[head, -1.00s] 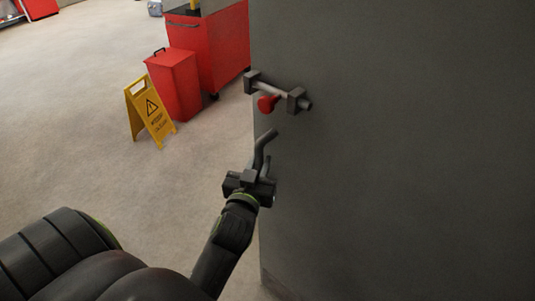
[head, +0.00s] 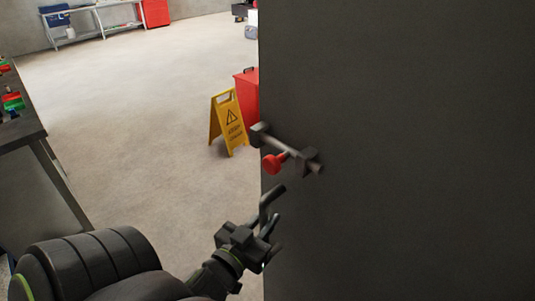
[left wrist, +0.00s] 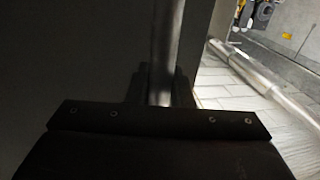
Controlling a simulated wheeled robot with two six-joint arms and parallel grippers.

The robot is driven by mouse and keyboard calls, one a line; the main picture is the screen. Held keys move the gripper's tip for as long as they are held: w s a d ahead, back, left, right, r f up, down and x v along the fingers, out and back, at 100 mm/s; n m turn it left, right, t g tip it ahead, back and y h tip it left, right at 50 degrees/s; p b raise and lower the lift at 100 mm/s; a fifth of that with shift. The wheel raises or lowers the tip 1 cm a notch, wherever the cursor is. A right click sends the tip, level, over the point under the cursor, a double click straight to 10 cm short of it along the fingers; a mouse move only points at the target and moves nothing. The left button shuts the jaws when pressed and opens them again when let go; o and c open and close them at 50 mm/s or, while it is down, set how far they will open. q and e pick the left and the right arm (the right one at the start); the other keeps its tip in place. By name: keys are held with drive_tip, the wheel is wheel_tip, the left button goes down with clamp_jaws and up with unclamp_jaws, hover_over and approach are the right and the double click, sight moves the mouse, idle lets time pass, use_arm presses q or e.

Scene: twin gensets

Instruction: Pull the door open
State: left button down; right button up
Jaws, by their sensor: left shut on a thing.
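The door (head: 400,150) is a large dark grey panel filling the right of the head view, its edge running down near the middle. A grey bent handle (head: 273,196) stands out from the door near this edge. My left gripper (head: 262,232) is shut on the handle; in the left wrist view its fingers (left wrist: 158,88) close around a metal bar (left wrist: 166,40). Above it on the door is a sliding bolt (head: 290,147) with a red knob (head: 273,163). My right gripper is not in view.
A yellow floor sign (head: 229,122) and a red bin (head: 247,90), partly hidden by the door, stand beyond the edge. A workbench (head: 22,135) is at the left. Pale floor between is clear. A white rack (head: 100,22) stands at the back wall.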

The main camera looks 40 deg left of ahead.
use_arm(q)
drive_tip(key=shift+r, duration=0.1)
drive_tip(key=c, duration=1.3)
unclamp_jaws()
drive_tip(key=shift+c, duration=0.2)
drive_tip(key=shift+s, duration=0.1)
drive_tip(key=shift+s+f, duration=0.2)
drive_tip(key=shift+s, duration=0.05)
drive_tip(key=s+d+p, duration=0.3)
drive_tip(key=s+p, duration=0.6)
drive_tip(key=s, duration=0.7)
drive_tip(key=shift+s+d+r, duration=0.15)
drive_tip(key=shift+s+d, duration=0.05)
